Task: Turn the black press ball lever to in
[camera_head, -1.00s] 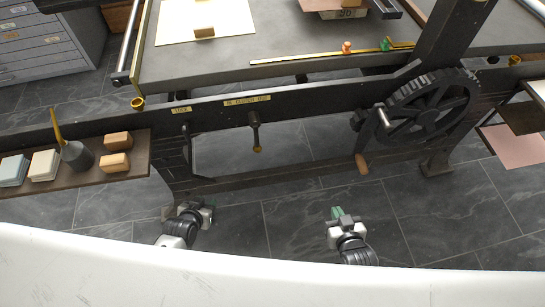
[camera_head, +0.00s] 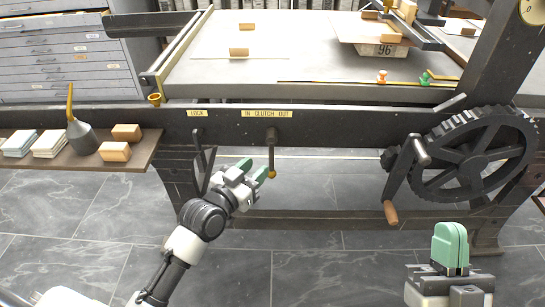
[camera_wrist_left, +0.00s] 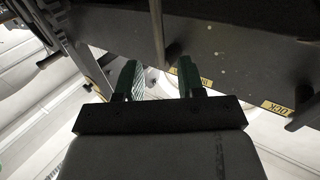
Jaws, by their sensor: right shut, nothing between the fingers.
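The black ball lever (camera_head: 271,152) hangs almost straight down from the press rail, under the yellow "IN CLUTCH OUT" label (camera_head: 267,114). My right gripper (camera_head: 450,240) is shut and empty at the lower right, well away from the lever.
A second dark lever (camera_head: 201,165) hangs under the "LOCK" label (camera_head: 197,113), close behind my left gripper. A large gear wheel (camera_head: 478,152) and a crank with a wooden handle (camera_head: 391,212) are at right. A shelf (camera_head: 145,152) holds wooden blocks and an oil can (camera_head: 80,132).

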